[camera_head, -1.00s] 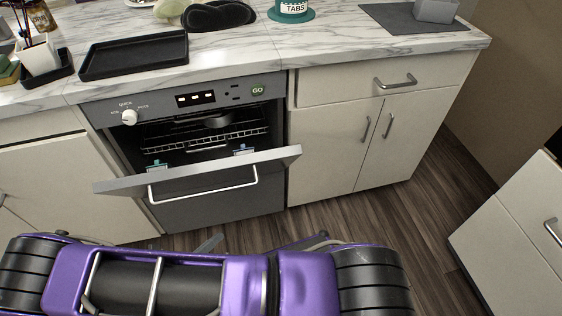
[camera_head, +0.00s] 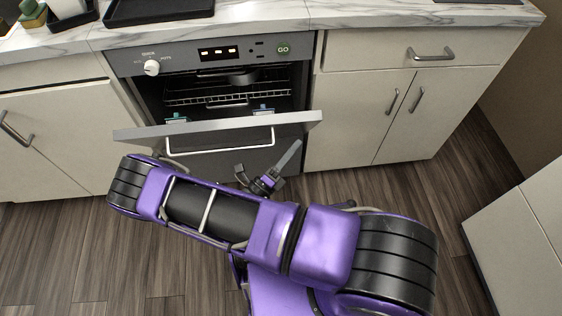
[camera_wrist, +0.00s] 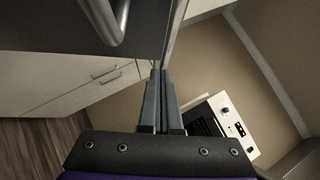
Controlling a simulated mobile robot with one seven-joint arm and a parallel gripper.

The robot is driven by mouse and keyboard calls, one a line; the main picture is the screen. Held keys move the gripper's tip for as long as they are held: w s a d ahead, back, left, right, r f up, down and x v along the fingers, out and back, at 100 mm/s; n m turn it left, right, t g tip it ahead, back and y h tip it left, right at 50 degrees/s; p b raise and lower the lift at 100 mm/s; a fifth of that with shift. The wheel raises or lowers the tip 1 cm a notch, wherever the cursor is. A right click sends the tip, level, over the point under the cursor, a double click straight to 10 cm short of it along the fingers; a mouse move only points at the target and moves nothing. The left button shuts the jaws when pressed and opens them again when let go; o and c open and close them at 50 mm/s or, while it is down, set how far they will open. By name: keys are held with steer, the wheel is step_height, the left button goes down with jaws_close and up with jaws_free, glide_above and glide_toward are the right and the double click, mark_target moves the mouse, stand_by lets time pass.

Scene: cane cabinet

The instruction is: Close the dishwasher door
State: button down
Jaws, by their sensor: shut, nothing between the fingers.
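The dishwasher door (camera_head: 300,128) is partly open and tilted outward in the head view, with a silver bar handle (camera_head: 220,150) on its front. Racks (camera_head: 210,97) show inside the dishwasher. My gripper (camera_head: 296,145) is in front of the door's right part, below its top edge, with its fingers pointing up and right. In the wrist view my gripper (camera_wrist: 160,75) has its two fingers together and empty. The door's dark grey front (camera_wrist: 50,25) and handle (camera_wrist: 106,22) fill the upper left there. The fingertips appear close to the door's edge; I cannot tell whether they touch.
The marble counter (camera_head: 370,14) runs above the dishwasher and holds a black tray (camera_head: 160,10). Cream cabinets (camera_head: 400,105) stand on both sides. Another cabinet (camera_head: 520,235) stands at the lower right. Open wooden floor (camera_head: 60,250) lies in front. A white appliance (camera_wrist: 230,117) shows in the wrist view.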

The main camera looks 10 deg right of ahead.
mark_target(300, 122)
steer(key=shift+w+d+r, duration=0.1)
steer(key=shift+w+r, duration=0.45)
steer(key=shift+w, duration=0.35)
steer(key=shift+w+r, duration=0.5)
steer(key=shift+w, duration=0.35)
steer(key=shift+w+r, duration=0.1)
steer(key=shift+r, duration=0.05)
steer(key=w+r+p, duration=0.1)
steer(key=w, duration=0.1)
steer(key=w+r+n+y+p, duration=0.1)
steer(key=w+r, duration=0.1)
steer(key=w+r+n+y+p, duration=0.1)
steer(key=w+p, duration=0.1)
steer(key=w, duration=0.1)
steer(key=shift+d+r, duration=0.2)
steer(key=shift+r, duration=0.05)
steer(key=w+r+n+y, duration=0.1)
steer(key=w, duration=0.7)
steer(key=shift+d+r+n+g, duration=0.15)
steer(key=shift+r+n+g, duration=0.15)
steer(key=shift+r+n, duration=0.1)
steer(key=shift+f, duration=0.1)
